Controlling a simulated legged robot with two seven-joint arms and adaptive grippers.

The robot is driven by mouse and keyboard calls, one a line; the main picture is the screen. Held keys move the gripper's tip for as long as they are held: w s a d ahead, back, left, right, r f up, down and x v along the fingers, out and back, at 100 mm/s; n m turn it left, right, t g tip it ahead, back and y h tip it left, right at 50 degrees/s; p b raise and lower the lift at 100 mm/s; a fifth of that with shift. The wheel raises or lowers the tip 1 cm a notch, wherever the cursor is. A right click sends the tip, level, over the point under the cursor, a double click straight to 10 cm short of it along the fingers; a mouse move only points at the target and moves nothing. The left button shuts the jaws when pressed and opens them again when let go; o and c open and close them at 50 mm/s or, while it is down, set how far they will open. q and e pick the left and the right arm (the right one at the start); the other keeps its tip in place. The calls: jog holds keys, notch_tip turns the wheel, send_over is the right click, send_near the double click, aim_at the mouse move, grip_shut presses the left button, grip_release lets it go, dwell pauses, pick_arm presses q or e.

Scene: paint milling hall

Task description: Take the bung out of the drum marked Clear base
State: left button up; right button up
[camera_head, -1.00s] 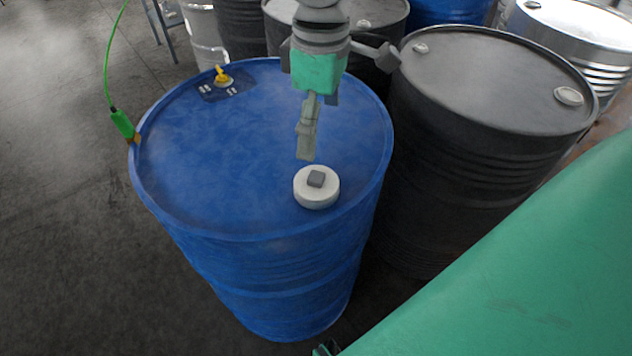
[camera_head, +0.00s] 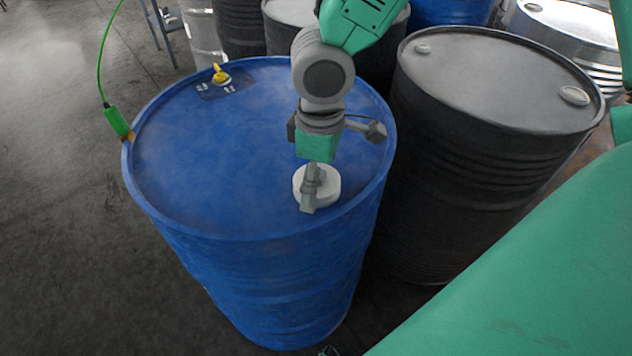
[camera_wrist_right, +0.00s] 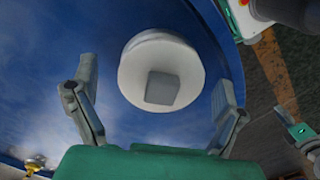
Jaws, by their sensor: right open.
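The blue drum (camera_head: 235,165) stands upright; no marking is readable on it. Its white round bung (camera_head: 332,187) sits on the lid near the near right rim; in the right wrist view the bung (camera_wrist_right: 140,70) shows a grey square knob (camera_wrist_right: 162,88). My right gripper (camera_head: 309,205) is directly over the bung and hides the knob in the head view. In the right wrist view its open fingers (camera_wrist_right: 160,90) stand either side of the bung, apart from it. What seems my left gripper (camera_head: 328,350) barely shows at the bottom edge; its fingers are unclear.
A yellow valve (camera_head: 220,75) stands on the far left of the lid. A green clamp (camera_head: 117,122) with a cable grips the left rim. A black drum (camera_head: 490,85) stands close on the right, with more drums behind. Floor on the left is clear.

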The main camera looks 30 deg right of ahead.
jog(key=shift+s, duration=0.1)
jog(key=c, duration=1.2)
jog(key=shift+c, duration=0.2)
